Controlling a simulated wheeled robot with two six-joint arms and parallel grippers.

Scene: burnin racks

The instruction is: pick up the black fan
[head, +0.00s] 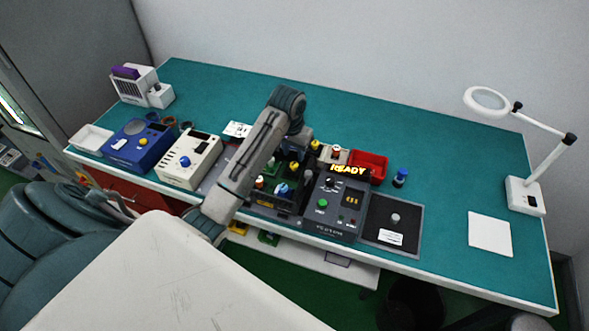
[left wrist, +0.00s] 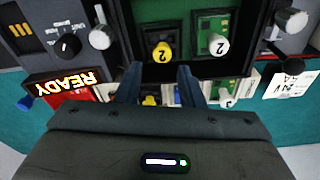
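I cannot pick out a black fan for certain in either view. My left arm reaches over the middle of the bench in the head view, and its gripper is mostly hidden there. In the left wrist view my left gripper (left wrist: 159,72) is open, with nothing seen between its two dark fingers. My right gripper is not seen.
A tester reading READY (head: 338,205) stands right of the rack, with a dark pad (head: 405,215) beside it. A red bin (head: 369,165) is behind. Blue (head: 140,150) and cream (head: 188,163) units stand left. The right back of the teal bench is clear up to a magnifier lamp (head: 525,195).

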